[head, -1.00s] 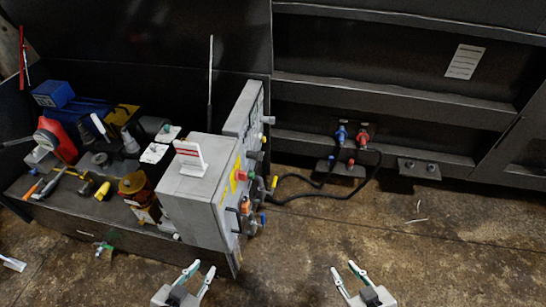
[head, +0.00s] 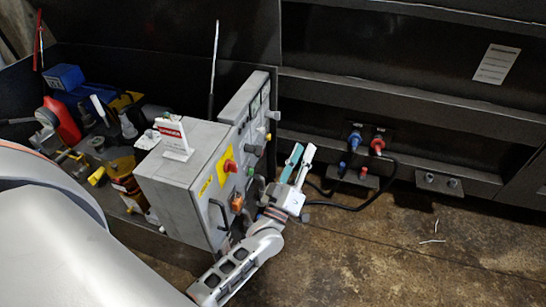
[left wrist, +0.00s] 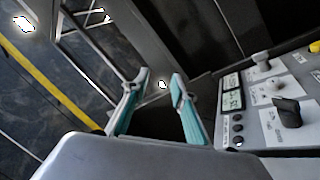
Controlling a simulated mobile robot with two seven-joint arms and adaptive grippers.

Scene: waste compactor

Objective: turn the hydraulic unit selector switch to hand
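The grey control cabinet (head: 165,185) stands at the left, with a red knob (head: 230,166), an orange knob (head: 237,203) and other controls on its right face. A taller grey panel (head: 243,97) with more knobs adjoins it behind. My left gripper (head: 302,158) is open and empty, apart from the panel on its right side. In the left wrist view, its two teal fingers (left wrist: 160,80) are spread over a dark gap. A black selector knob (left wrist: 287,110) on a light plate shows to their right; labels are too small to read. My right gripper is out of view.
A white-and-red danger sign (head: 175,140) stands on the cabinet. Blue and red connectors (head: 377,145) with black cable are on the dark wall behind. Tools and machine parts fill the bench at left.

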